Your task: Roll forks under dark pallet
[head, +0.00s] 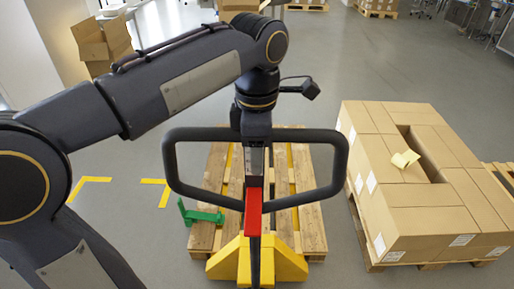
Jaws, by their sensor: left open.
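A yellow pallet jack (287,264) stands in the lower middle, with a black loop handle (333,165) rising towards me. A red part (253,212) shows on its tiller. A wooden pallet (309,205) lies flat just beyond the jack's body. Yellow strips show between its slats, and the forks are mostly hidden. I cannot tell whether this is the dark pallet. My left gripper (254,150) points down at the middle of the handle's top bar and is open. Its fingers are hard to make out, and I cannot tell whether they touch the bar. My right gripper is out of view.
A pallet of stacked cartons (416,200) stands close on the right, with another pallet (501,172) at the right edge. A green bracket (203,215) is beside the near-left pallet corner. Open cartons (100,42) stand back left. Grey floor with yellow corner marks is clear on the left.

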